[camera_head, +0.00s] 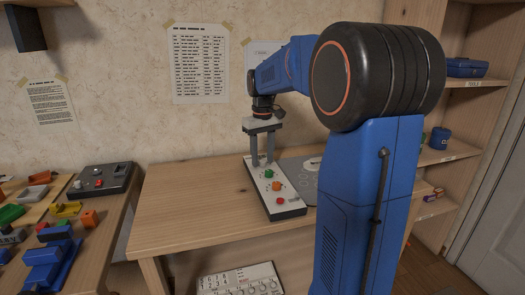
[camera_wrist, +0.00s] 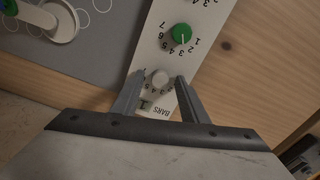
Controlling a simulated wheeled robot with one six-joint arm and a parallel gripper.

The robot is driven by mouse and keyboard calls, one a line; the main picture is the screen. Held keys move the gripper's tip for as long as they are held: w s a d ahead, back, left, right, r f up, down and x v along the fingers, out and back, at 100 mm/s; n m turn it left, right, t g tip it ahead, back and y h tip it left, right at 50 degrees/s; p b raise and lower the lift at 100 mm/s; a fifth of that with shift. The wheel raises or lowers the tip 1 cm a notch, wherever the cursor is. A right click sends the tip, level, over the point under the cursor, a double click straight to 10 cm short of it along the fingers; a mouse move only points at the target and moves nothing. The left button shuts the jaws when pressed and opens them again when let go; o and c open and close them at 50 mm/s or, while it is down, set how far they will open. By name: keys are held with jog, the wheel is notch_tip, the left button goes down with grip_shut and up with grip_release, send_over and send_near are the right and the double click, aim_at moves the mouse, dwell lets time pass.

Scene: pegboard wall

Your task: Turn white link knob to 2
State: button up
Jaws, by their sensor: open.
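A white panel (camera_head: 271,190) with a dark edge lies on the wooden table. It carries a green knob (camera_head: 269,174), an orange knob (camera_head: 277,186) and a red knob (camera_head: 281,201). In the wrist view, a small white knob (camera_wrist: 160,78) sits at the panel end, beyond the green knob (camera_wrist: 181,34), with digits around it. The word "BARS" is printed by it; I see no "link" label. My gripper (camera_head: 263,164) points down over this end, open. In the wrist view its fingers (camera_wrist: 161,80) stand either side of the white knob. I cannot tell the knob's setting or any contact.
A grey plate (camera_wrist: 95,50) with a white round fitting (camera_wrist: 61,22) lies beside the panel. A dark control box (camera_head: 101,180) and colored blocks are on the left table. Another knobbed panel (camera_head: 240,281) sits lower, in front. Shelves stand at right.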

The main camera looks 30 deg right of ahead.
aim_at(262, 161)
notch_tip(262, 161, up, 17)
jog(key=shift+r, duration=0.2)
dwell(0.4)
dwell(0.4)
